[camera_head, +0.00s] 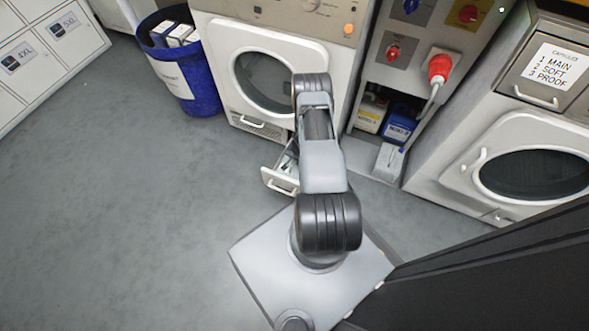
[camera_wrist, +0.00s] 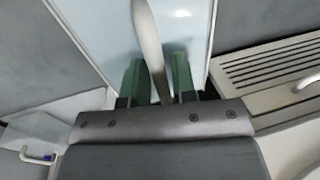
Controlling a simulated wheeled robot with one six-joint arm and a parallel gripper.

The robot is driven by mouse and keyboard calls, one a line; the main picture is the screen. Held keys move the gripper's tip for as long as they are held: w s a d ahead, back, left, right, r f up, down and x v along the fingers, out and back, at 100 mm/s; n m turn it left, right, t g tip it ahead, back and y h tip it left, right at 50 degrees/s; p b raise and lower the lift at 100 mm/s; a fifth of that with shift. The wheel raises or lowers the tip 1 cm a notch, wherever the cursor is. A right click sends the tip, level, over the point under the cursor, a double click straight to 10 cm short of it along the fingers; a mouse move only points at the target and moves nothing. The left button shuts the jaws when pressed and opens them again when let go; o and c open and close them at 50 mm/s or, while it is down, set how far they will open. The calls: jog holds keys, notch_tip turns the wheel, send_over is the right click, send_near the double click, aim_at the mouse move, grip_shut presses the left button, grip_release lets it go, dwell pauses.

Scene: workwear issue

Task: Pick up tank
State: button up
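The tank (camera_head: 285,165) is a pale, drawer-like box sticking out from the bottom of the middle machine, with a white handle (camera_head: 280,188) on its front. In the wrist view the tank (camera_wrist: 100,35) is a pale blue-white surface, with its light handle (camera_wrist: 148,40) running down between my fingers. My gripper (camera_wrist: 160,72) has one green fingertip on each side of this handle, very close to it. I cannot tell whether both fingers press on it. In the head view my arm hides the gripper.
The machine's round door (camera_head: 268,80) is above the tank. A slatted grille (camera_wrist: 285,70) is close on the right in the wrist view. A blue bin (camera_head: 185,75) stands left. A second machine (camera_head: 520,165) stands right. The floor at left is clear.

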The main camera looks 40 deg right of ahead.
grip_shut()
dwell(1.4)
